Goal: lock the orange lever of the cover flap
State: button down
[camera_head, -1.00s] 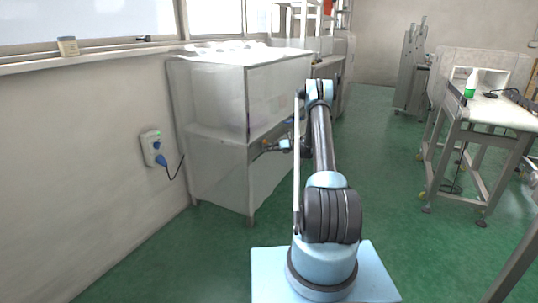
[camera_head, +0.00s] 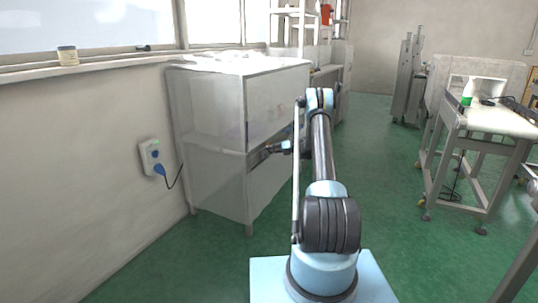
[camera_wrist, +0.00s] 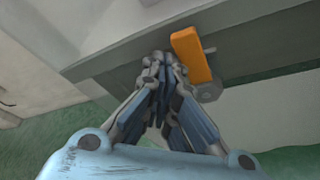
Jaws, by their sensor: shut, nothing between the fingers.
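The orange lever (camera_wrist: 192,55) shows in the wrist view as a flat bar. It stands tilted, with its lower end near a round grey pivot (camera_wrist: 208,91), at the edge of a grey frame bar (camera_wrist: 110,62). My gripper (camera_wrist: 165,60) is shut and empty; its fingertips are just left of the lever, and I cannot tell whether they touch it. In the head view my gripper (camera_head: 265,151) is at the front side of the pale cabinet (camera_head: 215,110). The lever cannot be made out there, and the cover flap cannot be clearly told from the cabinet's panels.
A wall socket with a blue plug (camera_head: 152,157) and a hanging cable is left of the cabinet. A metal table (camera_head: 500,118) with a green-labelled bottle (camera_head: 468,92) stands at the right. Green floor (camera_head: 395,165) is clear between my arm and that table.

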jog(key=shift+w+d, duration=0.1)
dwell(0.5)
jog(key=s+a, duration=0.2)
jog(key=s, duration=0.2)
jog(key=s+d, duration=0.1)
jog(key=d, duration=0.8)
jog(key=shift+s+d, duration=0.25)
jog(key=shift+d, duration=0.1)
